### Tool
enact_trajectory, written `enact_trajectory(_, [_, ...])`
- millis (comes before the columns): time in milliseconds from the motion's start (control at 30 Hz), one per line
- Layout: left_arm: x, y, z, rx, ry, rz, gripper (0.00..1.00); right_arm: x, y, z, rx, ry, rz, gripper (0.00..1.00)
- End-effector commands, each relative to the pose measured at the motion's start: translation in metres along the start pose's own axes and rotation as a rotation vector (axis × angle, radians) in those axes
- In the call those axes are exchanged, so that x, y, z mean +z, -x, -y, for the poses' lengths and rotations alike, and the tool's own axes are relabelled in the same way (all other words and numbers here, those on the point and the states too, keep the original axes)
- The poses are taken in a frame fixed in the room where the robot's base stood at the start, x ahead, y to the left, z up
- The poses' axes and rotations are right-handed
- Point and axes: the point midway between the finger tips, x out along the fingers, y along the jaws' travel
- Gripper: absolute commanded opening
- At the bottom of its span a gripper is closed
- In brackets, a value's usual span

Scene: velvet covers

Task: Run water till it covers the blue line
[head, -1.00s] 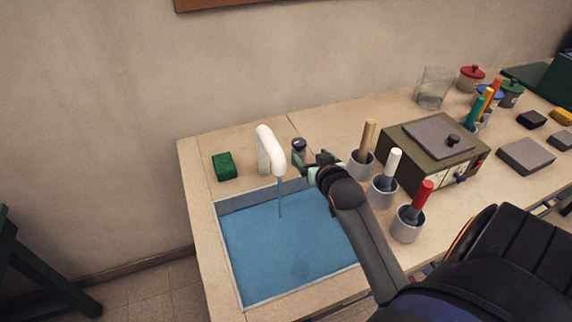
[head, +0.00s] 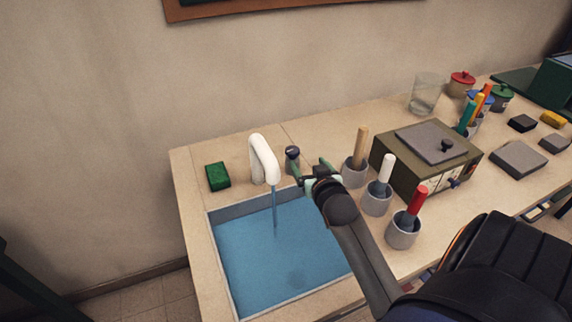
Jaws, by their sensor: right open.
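A white curved tap (head: 264,160) stands at the back of the sink (head: 228,212), and a thin stream of water (head: 274,205) falls from it. Blue water (head: 280,255) fills much of the sink, below the rim; no separate blue line can be made out. A dark-topped knob (head: 292,155) stands just right of the tap. My right gripper (head: 307,172) is open beside the knob, with its fingers pointing left; I cannot tell if it touches the knob. My left gripper is not in view.
A green sponge (head: 218,177) lies left of the tap. Right of my arm stand several grey cups with handled tools (head: 377,198) and an olive box (head: 425,160). A glass jar (head: 426,95) and lidded pots (head: 462,83) are farther back.

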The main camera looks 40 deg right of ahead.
Motion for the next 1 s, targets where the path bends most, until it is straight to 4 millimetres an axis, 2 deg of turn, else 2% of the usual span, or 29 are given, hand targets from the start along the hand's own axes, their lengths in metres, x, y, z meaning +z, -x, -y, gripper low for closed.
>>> enact_trajectory(33, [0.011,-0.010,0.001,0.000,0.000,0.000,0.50,0.016,-0.003,-0.005,0.021,-0.006,-0.036,0.84])
enact_trajectory(133, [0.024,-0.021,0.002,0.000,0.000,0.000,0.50,0.028,-0.002,-0.009,0.041,-0.014,-0.142,0.84])
enact_trajectory(267, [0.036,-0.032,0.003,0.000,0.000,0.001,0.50,0.041,0.004,-0.004,0.012,-0.006,-0.248,0.84])
enact_trajectory(400, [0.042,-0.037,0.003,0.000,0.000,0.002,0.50,0.049,0.009,0.005,-0.035,0.007,-0.305,0.84])
enact_trajectory(567, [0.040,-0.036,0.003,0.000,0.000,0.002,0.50,0.046,0.005,0.010,-0.054,0.012,-0.321,0.84])
enact_trajectory(667, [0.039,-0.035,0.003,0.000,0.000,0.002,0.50,0.040,-0.008,0.010,-0.054,0.012,-0.322,0.84])
enact_trajectory(1000, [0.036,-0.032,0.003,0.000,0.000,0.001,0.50,0.019,-0.071,0.014,-0.052,0.012,-0.321,0.84])
